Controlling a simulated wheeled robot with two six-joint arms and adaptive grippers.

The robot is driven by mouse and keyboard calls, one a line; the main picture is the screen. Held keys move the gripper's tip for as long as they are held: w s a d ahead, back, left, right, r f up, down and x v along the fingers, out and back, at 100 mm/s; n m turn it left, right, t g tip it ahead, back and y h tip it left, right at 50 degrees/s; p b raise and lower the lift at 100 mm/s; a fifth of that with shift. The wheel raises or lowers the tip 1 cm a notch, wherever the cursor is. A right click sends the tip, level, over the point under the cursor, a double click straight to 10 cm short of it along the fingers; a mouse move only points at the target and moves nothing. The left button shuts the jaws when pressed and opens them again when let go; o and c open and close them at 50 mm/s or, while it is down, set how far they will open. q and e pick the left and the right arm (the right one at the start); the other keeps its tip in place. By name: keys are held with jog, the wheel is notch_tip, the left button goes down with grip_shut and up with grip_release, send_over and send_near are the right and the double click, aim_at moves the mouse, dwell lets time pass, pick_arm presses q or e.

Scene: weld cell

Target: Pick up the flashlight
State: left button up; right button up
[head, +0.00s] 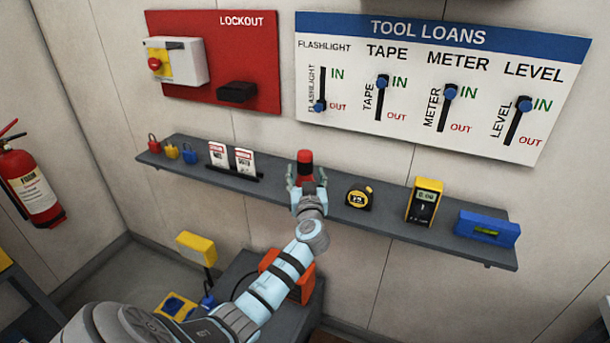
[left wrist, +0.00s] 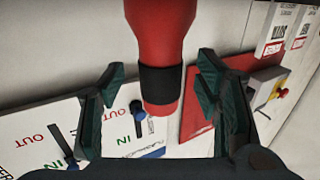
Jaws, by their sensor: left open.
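The red flashlight (head: 305,162) stands upright on the grey wall shelf, behind my left gripper (head: 307,190) in the head view. Its lower part is hidden by the gripper. In the left wrist view the flashlight (left wrist: 160,45), red with a black band, reaches down between the two fingers of my left gripper (left wrist: 160,100). The fingers are spread, with a gap on each side of it. I cannot see either finger touching it. My right gripper is not in view.
The shelf (head: 400,232) also holds padlocks (head: 172,151), tags (head: 218,154), a tape measure (head: 359,196), a yellow meter (head: 424,202) and a blue level (head: 487,228). The tool loans board (head: 440,85) and red lockout board (head: 225,40) hang above. An orange case (head: 288,275) is below.

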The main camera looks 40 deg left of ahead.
aim_at(305, 172)
pick_arm(q)
jog(key=x, duration=0.3)
jog(key=shift+w+a, duration=0.15)
jog(key=shift+w, duration=0.05)
grip_shut()
jog(key=shift+r, duration=0.1)
